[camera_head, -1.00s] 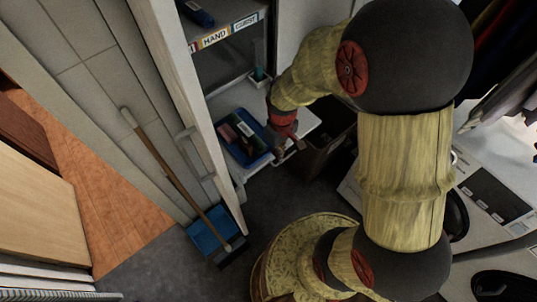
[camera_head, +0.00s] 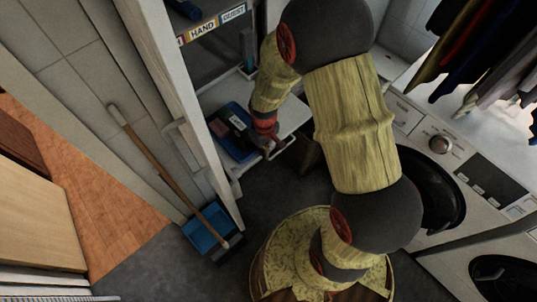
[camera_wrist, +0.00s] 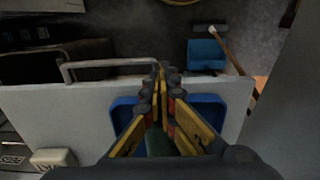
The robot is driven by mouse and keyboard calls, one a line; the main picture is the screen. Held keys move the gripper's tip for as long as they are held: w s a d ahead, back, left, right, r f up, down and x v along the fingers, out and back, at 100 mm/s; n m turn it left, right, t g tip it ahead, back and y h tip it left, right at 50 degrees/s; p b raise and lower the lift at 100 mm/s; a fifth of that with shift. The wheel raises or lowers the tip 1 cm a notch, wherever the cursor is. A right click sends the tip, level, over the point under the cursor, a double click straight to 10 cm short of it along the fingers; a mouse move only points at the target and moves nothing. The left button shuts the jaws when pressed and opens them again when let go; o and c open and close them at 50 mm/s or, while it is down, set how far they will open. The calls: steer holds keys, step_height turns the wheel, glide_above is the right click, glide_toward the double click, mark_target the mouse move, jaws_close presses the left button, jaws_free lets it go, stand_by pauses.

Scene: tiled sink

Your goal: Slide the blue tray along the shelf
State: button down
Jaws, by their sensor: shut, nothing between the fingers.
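The blue tray (camera_head: 238,154) lies on the white shelf (camera_head: 290,117), inside the cabinet's open door, with dark items in it. In the wrist view the tray (camera_wrist: 209,107) shows on both sides of my gripper (camera_wrist: 167,72), and the white shelf (camera_wrist: 60,115) spreads to the left. My gripper is shut and empty, its fingertips near the shelf's front edge and over the tray's near side. In the head view my gripper (camera_head: 268,148) is at the tray's right side, partly hidden by my arm. Whether it touches the tray I cannot tell.
A metal handle (camera_wrist: 108,65) sticks out from the shelf's front edge. The tall cabinet door (camera_head: 180,95) stands left of the tray. A blue dustpan (camera_head: 203,232) and a broom (camera_head: 155,160) are on the floor. Washing machines (camera_head: 440,150) stand at right.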

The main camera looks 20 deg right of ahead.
mark_target(241, 126)
steer(key=shift+w, duration=0.1)
steer(key=w+a, duration=0.1)
steer(key=w, duration=0.3)
steer(key=w+a, duration=0.1)
steer(key=w, duration=0.3)
steer(key=w+a, duration=0.2)
steer(key=w, duration=0.2)
steer(key=shift+w+a, duration=0.1)
steer(key=shift+w, duration=0.3)
steer(key=shift+s, duration=0.15)
